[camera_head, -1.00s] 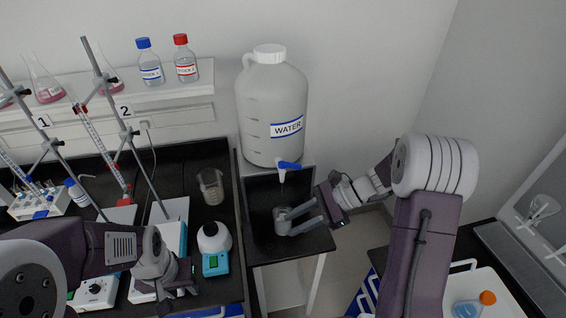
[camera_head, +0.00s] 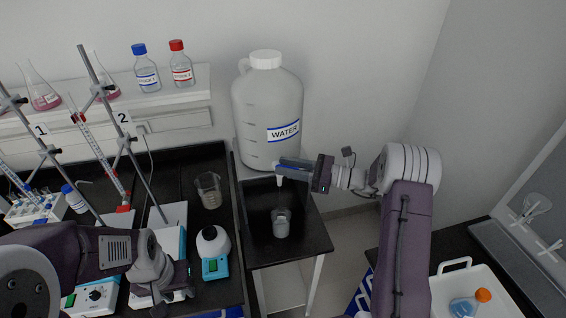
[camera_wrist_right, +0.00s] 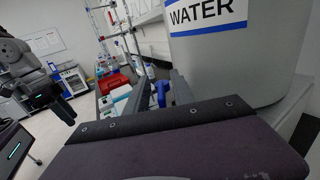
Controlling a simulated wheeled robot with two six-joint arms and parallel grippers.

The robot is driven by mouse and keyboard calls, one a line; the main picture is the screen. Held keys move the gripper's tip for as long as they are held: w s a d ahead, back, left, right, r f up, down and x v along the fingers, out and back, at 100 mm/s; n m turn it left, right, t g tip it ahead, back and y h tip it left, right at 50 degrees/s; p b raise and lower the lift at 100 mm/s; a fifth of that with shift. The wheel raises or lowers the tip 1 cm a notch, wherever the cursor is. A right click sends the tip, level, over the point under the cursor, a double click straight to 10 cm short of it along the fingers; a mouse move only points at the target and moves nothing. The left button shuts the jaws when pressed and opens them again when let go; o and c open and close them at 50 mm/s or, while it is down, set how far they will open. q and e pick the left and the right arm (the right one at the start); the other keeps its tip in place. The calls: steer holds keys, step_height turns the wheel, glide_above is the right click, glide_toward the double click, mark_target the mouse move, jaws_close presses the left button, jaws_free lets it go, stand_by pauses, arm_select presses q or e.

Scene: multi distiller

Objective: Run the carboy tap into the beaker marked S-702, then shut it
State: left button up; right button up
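The carboy (camera_head: 267,112) is a large white jug labelled WATER, standing on a raised ledge. Its blue tap handle (camera_wrist_right: 160,94) shows between my right fingers in the right wrist view. In the head view my right gripper (camera_head: 284,170) is at the tap and largely covers it; the pale spout (camera_head: 279,182) shows below the fingers. The fingers look apart, one on each side of the handle; contact is unclear. A small glass beaker (camera_head: 281,224) stands upright on the black stand below the spout; its marking is unreadable. My left gripper (camera_head: 178,288) is low over the left bench, its fingers unclear.
Another beaker (camera_head: 208,190) stands on the left bench, near a round-topped device with a blue base (camera_head: 214,253). Burette stands and stirrers crowd that bench. A white tray (camera_head: 455,283) with an orange-capped flask is at the lower right. The black stand (camera_head: 305,243) is clear around the beaker.

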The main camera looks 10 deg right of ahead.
steer(key=shift+x, duration=0.9)
steer(key=shift+d, duration=0.25)
steer(key=shift+s, duration=0.1)
jaws_close()
steer(key=shift+g, duration=0.3)
steer(key=n+g+y, duration=0.1)
steer(key=n+g, duration=0.2)
steer(key=shift+f+g+y, duration=0.1)
steer(key=shift+g+y, duration=0.2)
steer(key=shift+g, duration=0.1)
steer(key=shift+w+n+g+b, duration=0.15)
steer(key=shift+n+g+b, duration=0.1)
steer(key=shift+n+g, duration=0.6)
steer(key=shift+w+n+g+b, duration=0.2)
steer(key=shift+n+g, duration=0.25)
steer(key=shift+g, duration=1.1)
